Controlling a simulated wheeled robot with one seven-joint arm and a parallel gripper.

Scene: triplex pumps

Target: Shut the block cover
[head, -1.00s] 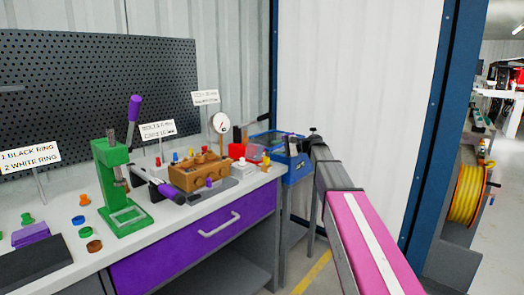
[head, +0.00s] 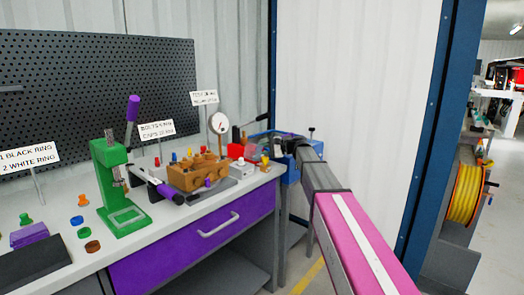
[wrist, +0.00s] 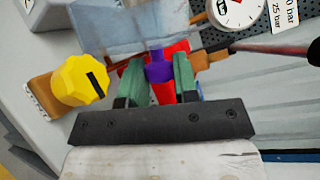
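My gripper (wrist: 159,72) has green fingers on a dark palm; in the wrist view they stand apart, one on each side of a purple knob (wrist: 158,68). The knob fills the gap between the tips. I cannot tell whether the fingers press on it or only straddle it. A clear, bluish panel (wrist: 125,28), which looks like the block cover, is just beyond the tips. How far it stands open is unclear. Red parts (wrist: 164,92) show behind and below the knob. In the head view my arm reaches the bench's far right end, by a blue box (head: 291,172).
On the bench are a green press (head: 113,185) and a brown block (head: 197,174). Open floor lies at the right.

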